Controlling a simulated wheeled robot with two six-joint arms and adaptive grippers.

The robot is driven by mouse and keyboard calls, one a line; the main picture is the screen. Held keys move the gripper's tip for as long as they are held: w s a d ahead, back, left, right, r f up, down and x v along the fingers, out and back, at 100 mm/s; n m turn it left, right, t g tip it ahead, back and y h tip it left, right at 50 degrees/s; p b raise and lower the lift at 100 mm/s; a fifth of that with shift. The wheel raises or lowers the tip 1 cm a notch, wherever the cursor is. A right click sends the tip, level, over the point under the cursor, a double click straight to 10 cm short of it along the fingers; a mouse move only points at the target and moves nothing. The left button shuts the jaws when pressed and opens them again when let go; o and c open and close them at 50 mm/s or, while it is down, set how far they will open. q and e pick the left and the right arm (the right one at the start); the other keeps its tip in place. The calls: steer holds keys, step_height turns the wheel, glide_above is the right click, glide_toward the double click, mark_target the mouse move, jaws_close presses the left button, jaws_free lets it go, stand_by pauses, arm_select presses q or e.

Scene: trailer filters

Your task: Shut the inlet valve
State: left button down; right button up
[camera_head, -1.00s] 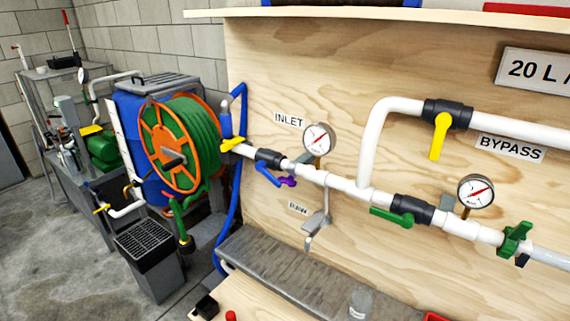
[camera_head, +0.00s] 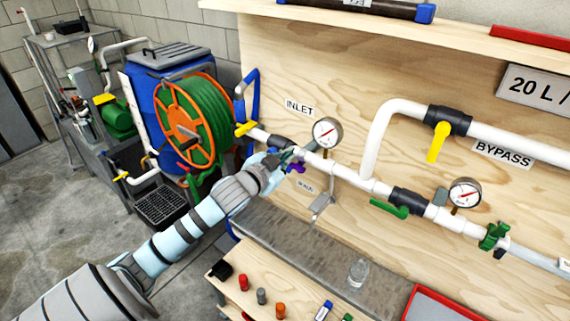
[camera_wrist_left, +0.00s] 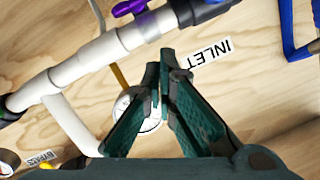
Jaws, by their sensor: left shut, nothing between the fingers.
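The inlet pipe's black valve body (camera_head: 281,142) sits left of the round gauge (camera_head: 327,131), under the INLET label (camera_head: 299,106). The black body (camera_wrist_left: 190,10) and a purple part (camera_wrist_left: 130,8) are at the top edge. My right gripper is not in view.
A yellow-handled valve (camera_head: 246,128) is left on the same line. A green handle (camera_head: 388,208) and yellow bypass handle (camera_head: 437,142) are to the right. A hose reel (camera_head: 190,128) stands left; a bench with a bottle (camera_head: 358,272) lies below.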

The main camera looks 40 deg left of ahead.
arm_select(q)
steer(key=shift+w+a+f, duration=0.3)
steer(key=shift+a+f, duration=0.05)
steer(key=shift+f, duration=0.3)
steer(key=shift+w+a+f, duration=0.25)
steer(key=shift+a+f, duration=0.05)
steer(key=shift+f, duration=0.4)
steer(key=shift+w+a+f, duration=0.3)
steer(key=shift+a+f, duration=0.05)
steer(key=shift+f, duration=0.3)
steer(key=shift+w+d, duration=0.15)
steer(key=shift+d, duration=0.05)
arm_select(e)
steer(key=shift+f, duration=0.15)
